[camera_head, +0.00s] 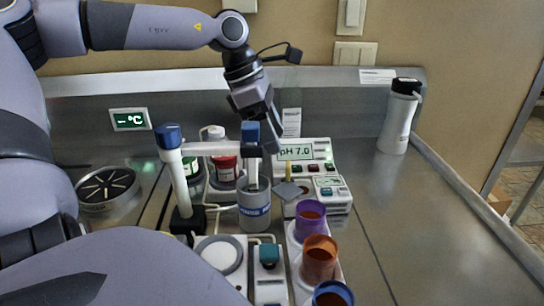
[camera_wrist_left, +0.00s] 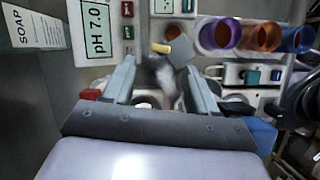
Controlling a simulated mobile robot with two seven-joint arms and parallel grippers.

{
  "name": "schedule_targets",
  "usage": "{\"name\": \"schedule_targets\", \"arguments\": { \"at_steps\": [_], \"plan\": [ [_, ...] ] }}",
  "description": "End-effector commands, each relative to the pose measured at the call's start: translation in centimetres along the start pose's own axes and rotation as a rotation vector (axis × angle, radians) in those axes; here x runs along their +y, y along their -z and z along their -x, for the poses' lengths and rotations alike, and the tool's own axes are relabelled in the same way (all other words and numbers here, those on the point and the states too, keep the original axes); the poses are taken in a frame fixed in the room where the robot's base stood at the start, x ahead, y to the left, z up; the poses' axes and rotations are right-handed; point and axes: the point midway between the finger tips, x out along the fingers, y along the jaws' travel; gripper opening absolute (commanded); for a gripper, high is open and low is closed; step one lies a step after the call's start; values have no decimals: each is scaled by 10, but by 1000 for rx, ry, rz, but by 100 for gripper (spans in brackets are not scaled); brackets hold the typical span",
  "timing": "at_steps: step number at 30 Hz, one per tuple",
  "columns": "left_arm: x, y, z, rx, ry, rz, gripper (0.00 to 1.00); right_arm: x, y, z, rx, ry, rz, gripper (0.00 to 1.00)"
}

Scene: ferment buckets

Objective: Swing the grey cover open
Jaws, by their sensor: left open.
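The grey cover (camera_head: 287,190) is a small flat square plate beside the pH meter (camera_head: 297,152), just right of the grey cup (camera_head: 254,205). It looks tilted, with a small yellow piece (camera_head: 289,169) next to it. In the left wrist view the cover (camera_wrist_left: 182,51) lies just beyond my fingertips, toward the right finger. My left gripper (camera_head: 271,150) points down from above, behind the cup and near the meter. In the left wrist view its fingers (camera_wrist_left: 160,72) are spread apart, with a blurred grey shape between them. Whether they touch anything is unclear. My right gripper is not in view.
A stirrer stand with a blue-topped post (camera_head: 170,160) and horizontal arm rises close left of my gripper. Purple (camera_head: 310,216), orange (camera_head: 319,258) and blue-rimmed (camera_head: 333,294) cups stand in front. A white bottle (camera_head: 398,118) stands at the back right. The right worktop is clear.

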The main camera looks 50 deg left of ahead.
Motion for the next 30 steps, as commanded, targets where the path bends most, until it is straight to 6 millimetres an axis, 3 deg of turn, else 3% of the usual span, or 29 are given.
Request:
{"name": "schedule_targets", "arguments": {
  "at_steps": [15,29,30],
  "plan": [
    [0,1,-59,4,2,2,57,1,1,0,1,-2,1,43],
    [0,0,-70,2,-1,1,57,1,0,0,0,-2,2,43],
    [0,1,-70,2,-1,1,54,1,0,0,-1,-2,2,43]
  ]
}}
